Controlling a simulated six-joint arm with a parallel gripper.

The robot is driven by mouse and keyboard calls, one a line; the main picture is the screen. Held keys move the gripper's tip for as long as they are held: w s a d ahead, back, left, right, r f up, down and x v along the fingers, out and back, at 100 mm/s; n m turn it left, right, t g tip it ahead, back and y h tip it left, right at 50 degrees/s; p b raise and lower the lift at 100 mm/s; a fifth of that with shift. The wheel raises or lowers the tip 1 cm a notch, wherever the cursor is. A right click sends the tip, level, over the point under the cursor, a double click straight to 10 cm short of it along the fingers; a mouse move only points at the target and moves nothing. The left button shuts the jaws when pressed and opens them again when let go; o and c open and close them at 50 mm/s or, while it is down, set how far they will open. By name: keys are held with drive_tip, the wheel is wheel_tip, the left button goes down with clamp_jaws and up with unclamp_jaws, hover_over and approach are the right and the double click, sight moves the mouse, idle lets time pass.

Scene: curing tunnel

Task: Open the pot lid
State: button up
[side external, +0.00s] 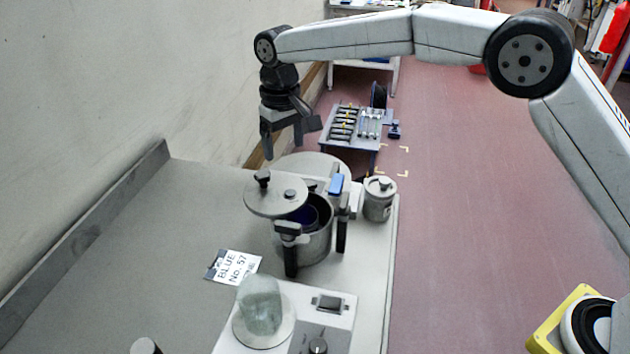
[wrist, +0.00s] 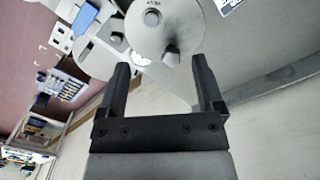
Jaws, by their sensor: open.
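The pot (side external: 318,243) is a metal vessel with black handles, standing on the bench. Its round grey lid (side external: 290,205) is swung off to the left, so the pot's mouth is partly uncovered and dark blue shows inside. A black knob (side external: 262,179) stands up near the lid's far left edge. My gripper (side external: 284,143) is open and empty above and beyond the lid, pointing down. In the wrist view the lid (wrist: 145,32) and its knob (wrist: 171,55) lie beyond and between my open fingers (wrist: 160,64), apart from them.
A lidded metal canister (side external: 380,203) stands right of the pot. A scale-like device (side external: 340,300) with a glassy lump (side external: 260,308) is in front. A label card (side external: 233,266) lies left. A tool tray (side external: 357,128) is behind. The bench's left side is clear, bounded by a raised edge.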

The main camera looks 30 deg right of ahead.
drive_tip(key=s+d+r, duration=0.2)
drive_tip(key=s+r, duration=0.1)
drive_tip(key=s, duration=0.3)
drive_tip(key=shift+s, duration=0.2)
idle(0.4)
drive_tip(key=shift+f, duration=0.1)
drive_tip(key=c, duration=0.8)
drive_tip(key=shift+w+a+f, duration=0.1)
drive_tip(key=shift+a+f, duration=0.1)
clamp_jaws()
drive_tip(key=w+a+f+m+t, duration=0.1)
drive_tip(key=a+f+m+t, duration=0.2)
drive_tip(key=a+t, duration=0.1)
drive_tip(key=shift+w+a+f+m+h, duration=0.25)
drive_tip(key=shift+w+a+m+h, duration=0.1)
drive_tip(key=shift+a, duration=0.45)
